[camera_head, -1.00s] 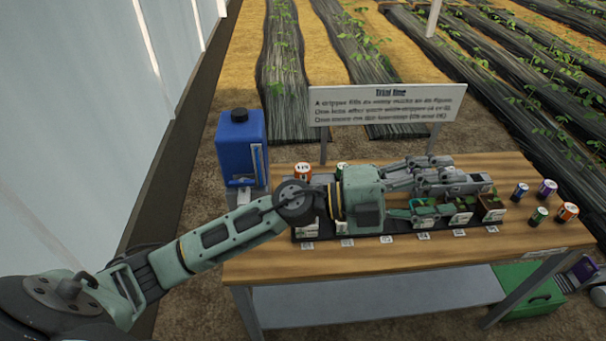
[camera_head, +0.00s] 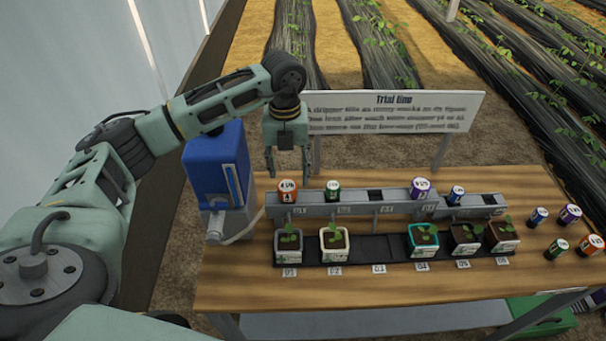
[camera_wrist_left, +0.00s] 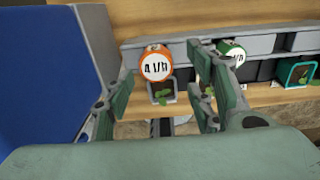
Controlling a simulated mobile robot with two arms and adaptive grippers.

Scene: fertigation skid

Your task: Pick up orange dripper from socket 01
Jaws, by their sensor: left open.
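The orange dripper (camera_head: 287,191) with a white top stands in the leftmost socket of the grey rail (camera_head: 330,209), behind the plant pot labelled 01. My left gripper (camera_head: 288,178) points down just above it, with its fingers open. In the left wrist view the orange dripper (camera_wrist_left: 156,63) shows its white top between the two open fingers (camera_wrist_left: 158,112), apart from them. A green dripper (camera_head: 333,191) stands in the socket to its right, and it also shows in the left wrist view (camera_wrist_left: 231,52). My right gripper is not seen.
A blue tank (camera_head: 214,170) stands close at the left of the rail. Purple (camera_head: 420,188) and blue (camera_head: 455,195) drippers sit farther right in the rail. Several loose drippers stand at the table's right. A sign (camera_head: 395,112) rises behind. The front of the wooden table (camera_head: 350,288) is clear.

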